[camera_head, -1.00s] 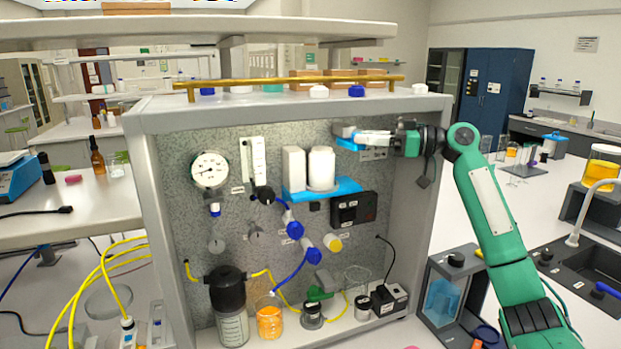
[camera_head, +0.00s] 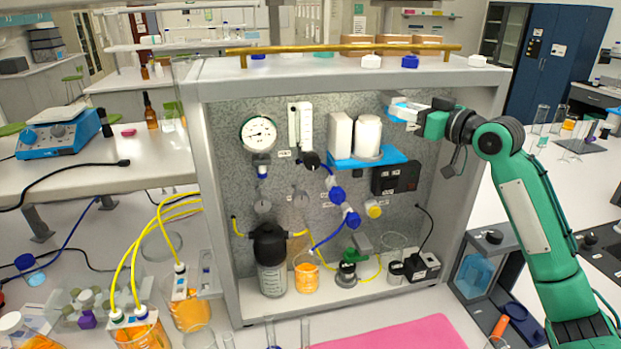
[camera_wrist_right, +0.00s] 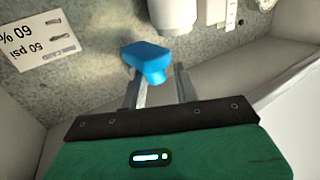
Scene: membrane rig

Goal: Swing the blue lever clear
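The blue lever (camera_head: 402,112) is high on the right part of the grey speckled panel (camera_head: 232,130), right of two white canisters (camera_head: 368,134). In the right wrist view the lever (camera_wrist_right: 148,60) is a blue block with a narrower lower part at my fingertips. My right gripper (camera_head: 415,112) reaches it from the right. In its wrist view the gripper's (camera_wrist_right: 158,84) two grey fingers stand apart, with the lever's narrow part between their tips. I cannot tell whether they touch it. My left gripper is out of view.
A blue shelf (camera_head: 366,160) carries the canisters, with a black box (camera_head: 396,177) below. The rig's right side wall (camera_head: 462,180) stands close to my right arm. A brass rail (camera_head: 340,48) runs along the top. A pink mat (camera_head: 400,334) lies in front.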

